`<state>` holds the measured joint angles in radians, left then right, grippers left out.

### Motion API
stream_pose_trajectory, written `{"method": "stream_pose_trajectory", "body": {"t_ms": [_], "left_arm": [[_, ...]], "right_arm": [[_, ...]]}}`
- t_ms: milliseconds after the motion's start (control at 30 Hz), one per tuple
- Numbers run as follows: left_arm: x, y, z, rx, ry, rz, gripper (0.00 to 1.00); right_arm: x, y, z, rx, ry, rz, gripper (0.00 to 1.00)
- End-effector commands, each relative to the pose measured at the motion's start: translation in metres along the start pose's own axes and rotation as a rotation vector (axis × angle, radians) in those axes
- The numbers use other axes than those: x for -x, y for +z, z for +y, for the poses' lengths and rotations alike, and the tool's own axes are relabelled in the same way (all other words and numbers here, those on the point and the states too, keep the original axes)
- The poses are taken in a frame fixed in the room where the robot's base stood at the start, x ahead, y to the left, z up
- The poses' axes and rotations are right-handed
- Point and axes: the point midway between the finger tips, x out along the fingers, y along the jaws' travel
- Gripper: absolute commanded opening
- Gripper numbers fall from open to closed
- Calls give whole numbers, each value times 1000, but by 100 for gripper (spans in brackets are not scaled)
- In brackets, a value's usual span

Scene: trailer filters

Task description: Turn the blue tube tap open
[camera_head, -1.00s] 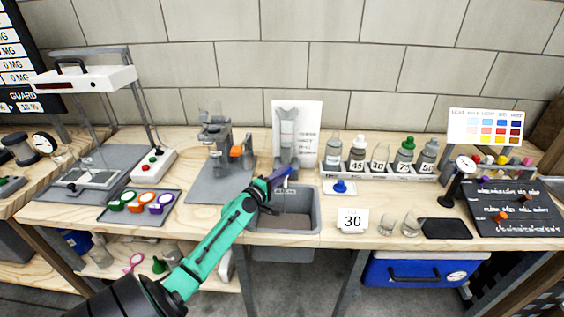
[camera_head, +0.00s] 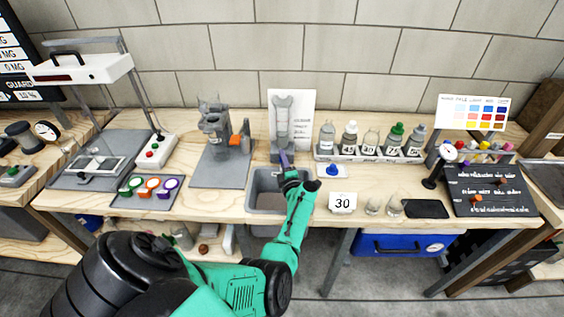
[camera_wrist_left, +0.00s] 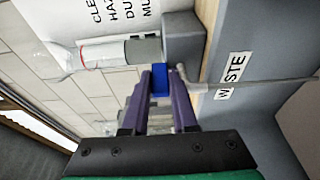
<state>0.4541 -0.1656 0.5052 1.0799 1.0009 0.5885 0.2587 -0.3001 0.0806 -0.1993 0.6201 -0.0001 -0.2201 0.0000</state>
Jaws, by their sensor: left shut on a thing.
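The blue tap (camera_wrist_left: 160,81) shows in the left wrist view between the two purple fingers of my left gripper (camera_wrist_left: 160,90), which is shut on it. The tap sits beside a grey block, with a thin grey spout running to the right. Next to it lies the clear tube (camera_wrist_left: 104,54) with a grey end, sideways in this view. In the head view my left gripper (camera_head: 285,160) is at the foot of the tube stand (camera_head: 291,125), just above the sink's back edge. The tap is largely hidden there by the fingers. My right gripper is not in view.
The grey waste sink (camera_head: 263,180) is below the gripper, with a WASTE label (camera_wrist_left: 232,76) on it. A 30 card (camera_head: 343,203), a blue-topped item (camera_head: 332,170) and a bottle rack (camera_head: 365,155) are to the right. A grey stand (camera_head: 215,130) is to the left.

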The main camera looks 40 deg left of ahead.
Motion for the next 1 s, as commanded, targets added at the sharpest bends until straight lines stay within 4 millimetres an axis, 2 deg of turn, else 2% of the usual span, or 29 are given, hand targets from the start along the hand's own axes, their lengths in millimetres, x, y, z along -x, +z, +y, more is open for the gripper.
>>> {"method": "stream_pose_trajectory", "body": {"t_ms": [33, 233, 767, 800, 867, 900, 1000], "left_arm": [[1, 2, -5, 2, -3, 24, 0], [0, 2, -3, 0, -2, 99, 0], [0, 1, -2, 0, -3, 133, 0], [0, 0, -2, 0, -3, 133, 30], [0, 0, -2, 0, -2, 133, 53], [0, 1, -2, 0, -2, 133, 56], [0, 1, -1, 0, -1, 132, 56]], "right_arm": [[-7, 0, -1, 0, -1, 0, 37], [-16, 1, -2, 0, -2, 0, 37], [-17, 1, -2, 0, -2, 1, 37], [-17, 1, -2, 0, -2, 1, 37], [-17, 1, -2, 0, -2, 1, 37], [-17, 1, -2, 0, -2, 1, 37], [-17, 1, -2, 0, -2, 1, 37]]}}
